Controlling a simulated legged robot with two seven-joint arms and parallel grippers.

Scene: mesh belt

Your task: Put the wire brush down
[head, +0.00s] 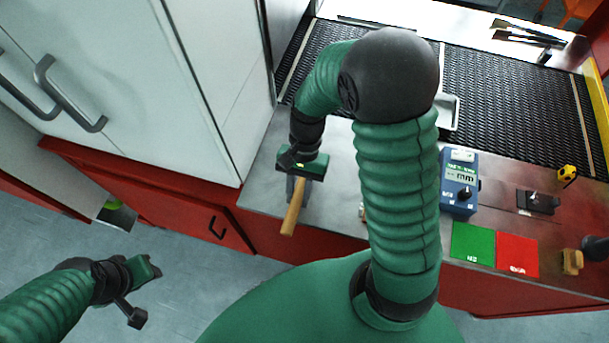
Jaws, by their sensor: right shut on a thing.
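The wire brush (293,211) shows as a wooden handle that points down and slightly left in the head view. Its upper end and bristles are hidden by my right gripper (297,186), which is shut on it. The brush is over the front left part of the grey bench top (263,172), close to the red front edge. I cannot tell whether it touches the bench. My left gripper (148,277) is at the lower left, over the floor and away from the bench. Its finger opening is not clear.
A black mesh belt (520,95) runs behind. A white cabinet (130,90) stands left. Brushes (527,35) lie at the back.

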